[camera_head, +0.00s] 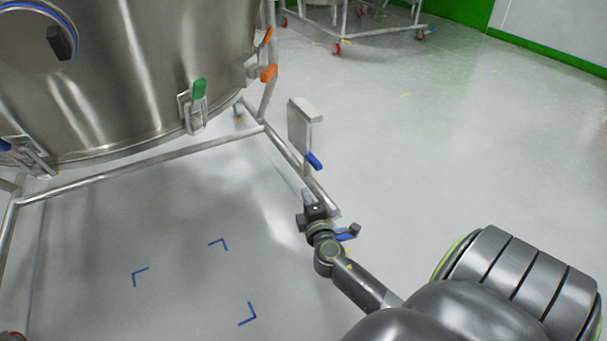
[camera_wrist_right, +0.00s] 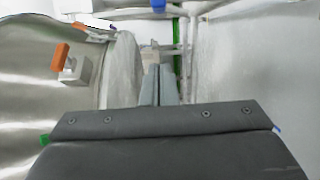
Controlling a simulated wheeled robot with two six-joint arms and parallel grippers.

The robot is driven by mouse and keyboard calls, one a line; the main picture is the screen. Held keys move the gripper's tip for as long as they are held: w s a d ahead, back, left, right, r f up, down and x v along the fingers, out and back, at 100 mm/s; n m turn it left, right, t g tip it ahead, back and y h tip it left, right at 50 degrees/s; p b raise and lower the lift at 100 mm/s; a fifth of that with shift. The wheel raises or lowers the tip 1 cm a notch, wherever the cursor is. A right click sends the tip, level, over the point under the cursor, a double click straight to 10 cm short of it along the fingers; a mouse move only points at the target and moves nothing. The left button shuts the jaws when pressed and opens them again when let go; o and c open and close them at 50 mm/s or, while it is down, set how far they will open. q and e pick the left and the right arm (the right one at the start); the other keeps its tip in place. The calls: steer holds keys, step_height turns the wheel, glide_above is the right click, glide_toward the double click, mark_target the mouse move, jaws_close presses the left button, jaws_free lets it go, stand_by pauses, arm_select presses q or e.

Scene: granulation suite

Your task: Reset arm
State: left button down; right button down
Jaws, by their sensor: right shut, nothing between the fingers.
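My right arm comes in from the lower right in the head view. Its gripper (camera_head: 308,197) is beside the lower corner of the steel vessel's frame, below a grey bracket with a blue-tipped handle. In the right wrist view the gripper fingers (camera_wrist_right: 160,85) are together, with nothing between them. My left gripper is in neither view.
A large steel vessel (camera_head: 140,80) with green and orange clamps stands on a tubular frame (camera_head: 140,167) at the left. The bracket (camera_head: 301,128) rises from this frame. Blue corner marks (camera_head: 218,243) lie on the floor. Open floor (camera_head: 480,140) extends right.

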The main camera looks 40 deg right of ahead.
steer(key=shift+s+a, duration=0.25)
steer(key=shift+s, duration=0.3)
